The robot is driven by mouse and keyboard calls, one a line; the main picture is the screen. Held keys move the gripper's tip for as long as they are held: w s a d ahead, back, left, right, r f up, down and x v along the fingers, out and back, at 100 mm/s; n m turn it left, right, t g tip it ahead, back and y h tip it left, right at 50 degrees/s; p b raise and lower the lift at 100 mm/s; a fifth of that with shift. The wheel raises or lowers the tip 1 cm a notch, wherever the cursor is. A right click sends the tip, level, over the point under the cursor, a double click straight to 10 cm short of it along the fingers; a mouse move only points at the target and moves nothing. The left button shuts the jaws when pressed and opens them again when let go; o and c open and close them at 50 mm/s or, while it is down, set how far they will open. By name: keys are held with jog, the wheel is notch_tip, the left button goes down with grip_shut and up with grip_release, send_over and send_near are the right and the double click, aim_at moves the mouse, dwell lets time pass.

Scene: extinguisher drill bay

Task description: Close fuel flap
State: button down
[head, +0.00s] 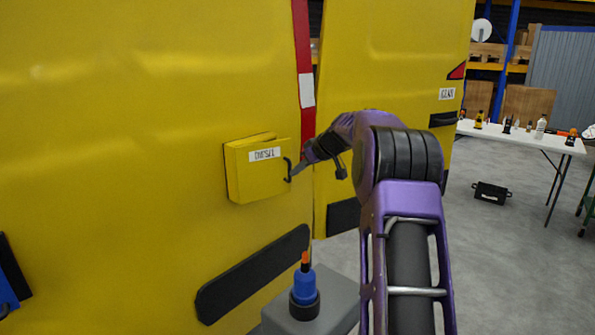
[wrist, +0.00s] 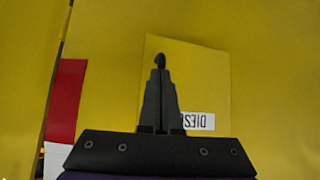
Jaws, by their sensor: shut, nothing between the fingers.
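The yellow fuel flap (head: 258,185) with a white DIESEL label (head: 264,154) stands out from the side of the yellow vehicle. A black hook-shaped handle (head: 288,170) is on its right edge. How far the flap stands ajar is hard to tell. My gripper (head: 297,172) is at the flap's right edge, close by the handle; I cannot tell whether it touches. In the wrist view the shut, empty fingers (wrist: 160,75) lie over the flap (wrist: 207,80) and cover part of its upside-down label (wrist: 199,121).
The yellow vehicle body (head: 120,100) fills the left, with a red stripe (head: 303,40) right of the flap. A blue and orange item (head: 304,284) stands on a grey block (head: 335,290) below.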

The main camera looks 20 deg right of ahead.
jog(key=shift+n+y, duration=0.3)
jog(key=shift+n, duration=0.1)
jog(key=w+p, duration=0.5)
jog(key=shift+w+d, duration=0.1)
jog(key=shift+w, duration=0.1)
jog(key=shift+r, duration=0.1)
